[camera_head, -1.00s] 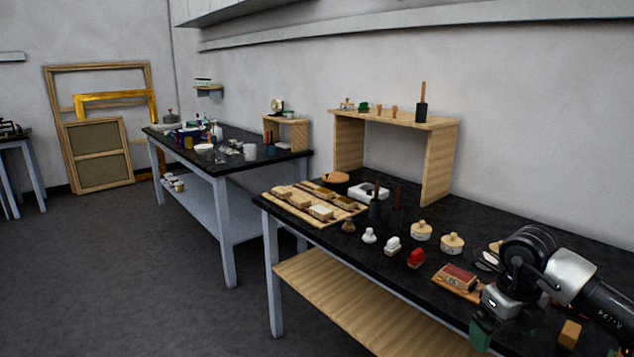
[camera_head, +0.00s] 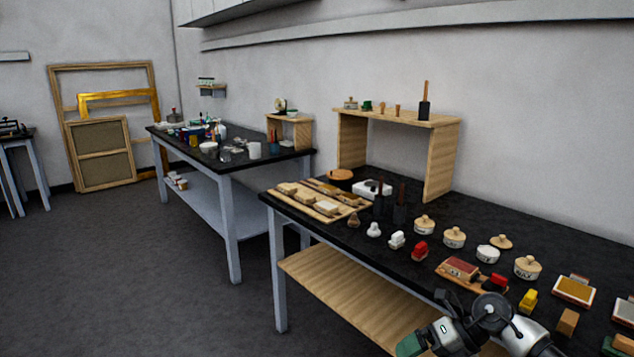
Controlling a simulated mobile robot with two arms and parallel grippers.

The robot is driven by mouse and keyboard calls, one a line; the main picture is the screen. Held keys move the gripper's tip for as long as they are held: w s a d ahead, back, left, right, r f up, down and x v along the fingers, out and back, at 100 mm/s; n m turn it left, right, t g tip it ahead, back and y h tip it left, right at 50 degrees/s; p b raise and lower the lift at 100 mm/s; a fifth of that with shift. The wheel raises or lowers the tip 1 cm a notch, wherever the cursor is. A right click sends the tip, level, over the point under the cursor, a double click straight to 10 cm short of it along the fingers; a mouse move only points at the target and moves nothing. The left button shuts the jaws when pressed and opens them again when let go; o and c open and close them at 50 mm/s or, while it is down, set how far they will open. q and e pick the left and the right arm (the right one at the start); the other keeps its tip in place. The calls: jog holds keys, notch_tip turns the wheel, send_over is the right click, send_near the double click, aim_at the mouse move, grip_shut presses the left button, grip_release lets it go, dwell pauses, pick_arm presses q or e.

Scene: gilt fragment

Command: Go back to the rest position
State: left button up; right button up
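One arm of mine, which I take to be the right, enters at the lower right of the head view. Its gripper (camera_head: 410,346), with a green fingertip, points left and down at the bottom edge, partly cut off. It appears in front of the near workbench's front edge, overlapping the lower shelf in the picture. The gap between its fingers does not show clearly, and I see nothing held. My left gripper is not in view.
A second bench (camera_head: 232,170) stands behind. Open floor (camera_head: 130,270) lies left.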

jog(key=w+a+f+m+t+y, duration=0.2)
jog(key=a+f+m+t+y, duration=0.15)
jog(key=f+m, duration=0.35)
jog(key=s+d+f+m+t+h, duration=0.2)
jog(key=s+f+m+t, duration=0.1)
jog(key=f+m, duration=0.4)
jog(key=s+d+f+m+t+h, duration=0.2)
jog(key=f+m+t+h, duration=0.15)
jog(key=f, duration=0.55)
jog(key=s+d+f+m+t+h, duration=0.2)
jog(key=s+f+m, duration=0.1)
jog(key=f+m, duration=0.4)
jog(key=s+d+f+m+g+h, duration=0.3)
jog(key=s+f+m+g+h, duration=0.25)
jog(key=s+f, duration=1.25)
jog(key=s+a+f+m+g, duration=0.1)
jog(key=s+m+g, duration=0.1)
jog(key=s, duration=0.9)
jog(key=s+a+f+m+g, duration=0.1)
jog(key=s+f+m+g, duration=0.1)
jog(key=s, duration=1)
jog(key=shift+f+g, duration=0.2)
jog(key=shift+g, duration=0.45)
